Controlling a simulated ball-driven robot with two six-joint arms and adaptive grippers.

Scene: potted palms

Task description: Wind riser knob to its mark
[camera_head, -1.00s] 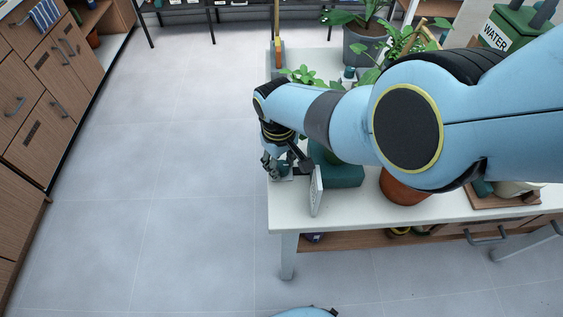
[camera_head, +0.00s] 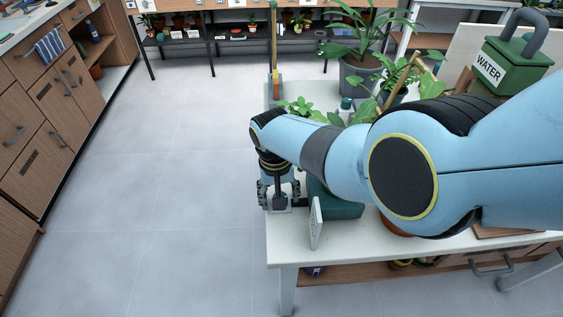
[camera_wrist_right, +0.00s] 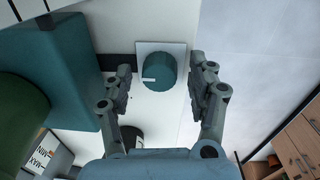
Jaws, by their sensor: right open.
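The riser knob (camera_wrist_right: 160,72) is a teal cylinder with a white pointer line on its left side. It sits on a pale square plate (camera_wrist_right: 141,47) in the right wrist view. My right gripper (camera_wrist_right: 162,75) is open, with one finger on each side of the knob and a visible gap to each. The teal riser block (camera_wrist_right: 60,65) is to the left; it also shows in the head view (camera_head: 345,208). In the head view my right gripper (camera_head: 279,194) points down at the table's left edge and hides the knob. My left gripper is out of view.
A white card (camera_head: 315,224) stands upright beside the riser; its MIN and MAX lettering shows in the right wrist view (camera_wrist_right: 45,154). Potted plants and a green WATER can (camera_head: 512,62) occupy the white table (camera_head: 345,243). Floor left of the table is clear.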

